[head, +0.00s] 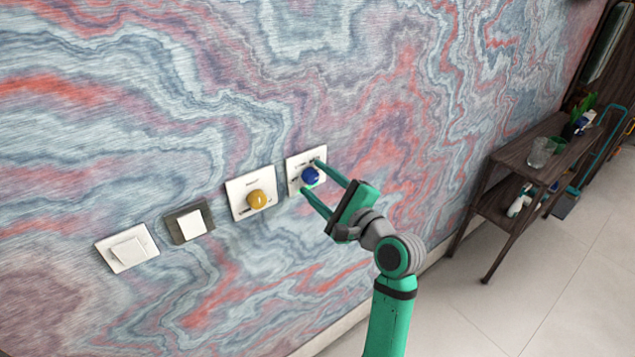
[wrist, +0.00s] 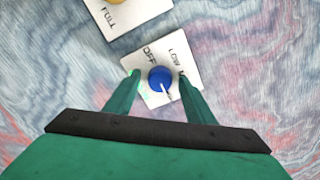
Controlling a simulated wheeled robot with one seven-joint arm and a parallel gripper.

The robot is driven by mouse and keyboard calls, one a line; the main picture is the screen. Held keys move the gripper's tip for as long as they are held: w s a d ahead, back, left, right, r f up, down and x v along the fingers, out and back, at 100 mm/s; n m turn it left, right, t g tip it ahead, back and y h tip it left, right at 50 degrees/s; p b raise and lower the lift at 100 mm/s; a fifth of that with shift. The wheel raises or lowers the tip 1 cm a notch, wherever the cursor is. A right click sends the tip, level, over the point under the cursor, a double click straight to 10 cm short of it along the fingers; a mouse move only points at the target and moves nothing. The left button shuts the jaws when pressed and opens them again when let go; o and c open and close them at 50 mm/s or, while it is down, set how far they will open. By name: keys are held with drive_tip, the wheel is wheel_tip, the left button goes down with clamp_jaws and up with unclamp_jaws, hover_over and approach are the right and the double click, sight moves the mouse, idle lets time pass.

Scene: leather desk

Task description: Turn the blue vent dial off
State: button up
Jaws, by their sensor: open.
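The blue vent dial (head: 310,176) sits on a white square plate (head: 293,164) on the wall, the rightmost of the row. In the wrist view the blue dial (wrist: 159,78) shows a pale pointer line running to its lower right, away from the "OFF" label (wrist: 149,53) at its upper left; a "LOW" label (wrist: 177,57) is at the upper right. My gripper (head: 311,176) is open, with one green finger on each side of the dial. In the wrist view my gripper (wrist: 157,73) also straddles it. I cannot tell whether the fingers touch the dial.
A yellow dial (head: 259,200) on a white plate is just left. Further left are a dark-framed switch (head: 189,222) and a white switch (head: 127,248). A dark side table (head: 520,165) with glasses stands at the right. The floor below is clear.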

drive_tip(key=c, duration=1.1)
drive_tip(key=shift+o, duration=0.2)
